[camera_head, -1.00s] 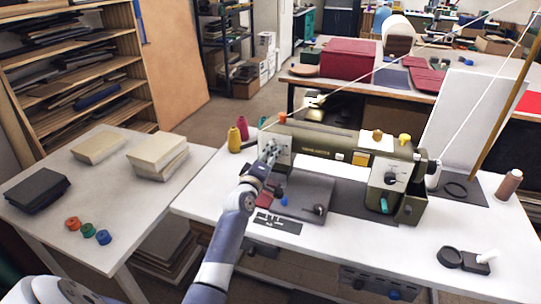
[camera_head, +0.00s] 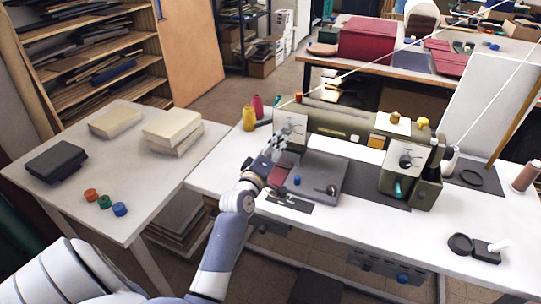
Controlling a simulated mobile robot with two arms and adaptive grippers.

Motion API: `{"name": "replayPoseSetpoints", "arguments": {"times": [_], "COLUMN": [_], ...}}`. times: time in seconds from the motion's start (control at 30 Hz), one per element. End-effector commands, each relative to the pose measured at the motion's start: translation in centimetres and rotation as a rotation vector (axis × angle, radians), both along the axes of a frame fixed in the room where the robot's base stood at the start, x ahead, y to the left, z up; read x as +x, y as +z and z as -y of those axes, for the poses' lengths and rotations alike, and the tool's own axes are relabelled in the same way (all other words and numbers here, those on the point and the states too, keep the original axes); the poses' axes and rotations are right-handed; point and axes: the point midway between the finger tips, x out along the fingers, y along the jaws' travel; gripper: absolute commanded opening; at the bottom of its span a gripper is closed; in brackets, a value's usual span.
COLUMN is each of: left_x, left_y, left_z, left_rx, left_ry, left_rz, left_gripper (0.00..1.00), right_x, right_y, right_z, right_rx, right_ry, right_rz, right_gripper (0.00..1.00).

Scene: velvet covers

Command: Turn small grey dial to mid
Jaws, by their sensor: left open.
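An olive-green sewing machine (camera_head: 345,124) stands on the white table. Its left end has a pale face plate (camera_head: 291,123) with small grey fittings; which one is the small dial is too small to tell. A second pale panel (camera_head: 405,157) with a dark-marked round dial (camera_head: 405,160) is on its right column, above a teal lever (camera_head: 398,190). My left gripper (camera_head: 284,140) is open in front of the lower part of the left face plate and hides some of it. I cannot tell whether it touches. My right gripper is not in view.
Yellow (camera_head: 249,118) and magenta (camera_head: 257,106) thread cones stand left of the machine. A side table (camera_head: 75,200) holds stacks and coloured spools.

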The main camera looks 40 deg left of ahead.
Motion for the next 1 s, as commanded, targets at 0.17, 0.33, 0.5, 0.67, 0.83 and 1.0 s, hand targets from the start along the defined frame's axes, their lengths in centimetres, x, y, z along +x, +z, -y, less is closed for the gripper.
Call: {"name": "replayPoseSetpoints", "arguments": {"times": [0.17, 0.33, 0.5, 0.67, 0.83, 1.0], "left_x": [-2.7, -3.8, -4.1, -4.0, -4.0, -4.1], "left_y": [-0.1, 0.0, 0.0, 0.0, 0.0, -0.3], "left_z": [0.6, 0.9, 1.0, 1.0, 1.0, 1.4], "left_rx": [-0.001, -0.002, -0.002, -0.002, -0.001, 0.013], "left_ry": [0.000, 0.001, 0.001, 0.001, 0.001, -0.011], "left_rz": [-0.001, 0.001, 0.001, 0.001, 0.001, -0.017], "left_gripper": [0.48, 0.48, 0.48, 0.48, 0.48, 0.48], "right_x": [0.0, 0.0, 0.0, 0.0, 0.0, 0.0], "right_y": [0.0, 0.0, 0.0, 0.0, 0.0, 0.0], "right_z": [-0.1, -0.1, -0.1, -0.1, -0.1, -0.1], "right_rx": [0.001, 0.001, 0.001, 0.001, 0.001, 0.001], "right_ry": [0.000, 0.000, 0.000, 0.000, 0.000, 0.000], "right_rz": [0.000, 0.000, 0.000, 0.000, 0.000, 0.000], "right_gripper": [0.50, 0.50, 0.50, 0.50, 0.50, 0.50]}}
